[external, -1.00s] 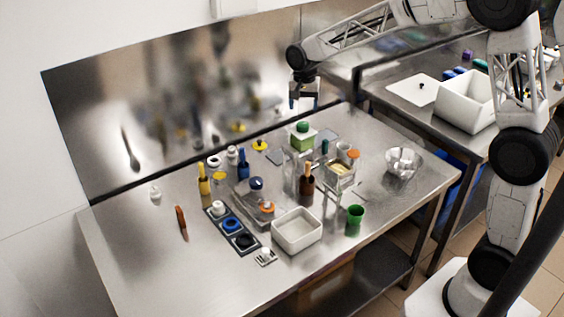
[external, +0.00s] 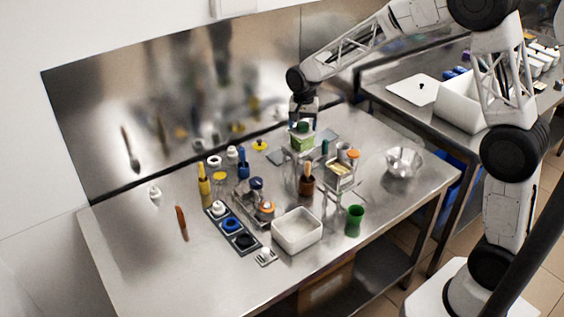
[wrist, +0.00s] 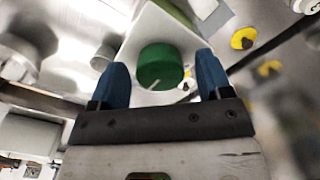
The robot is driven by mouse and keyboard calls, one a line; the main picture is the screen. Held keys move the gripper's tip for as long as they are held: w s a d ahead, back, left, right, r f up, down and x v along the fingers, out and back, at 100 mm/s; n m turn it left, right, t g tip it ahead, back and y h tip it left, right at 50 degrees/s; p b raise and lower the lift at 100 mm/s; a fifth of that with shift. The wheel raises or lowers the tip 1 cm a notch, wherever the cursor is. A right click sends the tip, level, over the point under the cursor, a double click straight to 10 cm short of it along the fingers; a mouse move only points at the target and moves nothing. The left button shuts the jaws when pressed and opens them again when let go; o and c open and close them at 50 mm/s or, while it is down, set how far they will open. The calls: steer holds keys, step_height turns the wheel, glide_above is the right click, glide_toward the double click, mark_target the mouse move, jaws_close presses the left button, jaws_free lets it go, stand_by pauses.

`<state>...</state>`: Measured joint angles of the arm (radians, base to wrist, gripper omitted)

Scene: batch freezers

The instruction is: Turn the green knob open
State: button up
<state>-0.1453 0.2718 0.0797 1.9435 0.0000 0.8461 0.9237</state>
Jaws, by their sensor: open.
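The green knob (wrist: 160,66) is a round dark green cap with a pale mark on its front edge. In the wrist view it sits between the two blue fingers of my gripper (wrist: 163,80), which are open with a gap on each side. In the external view the green knob (external: 302,127) tops a clear and green box-like unit (external: 302,142) at the back of the steel table. My gripper (external: 303,118) is right above and around the knob there. Whether any finger touches it cannot be told.
A brown-handled tool (external: 307,182) stands upright in front. A reflective back panel (external: 180,110) rises behind. The table's left front is mostly clear.

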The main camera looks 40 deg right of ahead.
steer(key=shift+c, duration=0.3)
steer(key=c, duration=0.9)
steer(key=shift+o, duration=0.2)
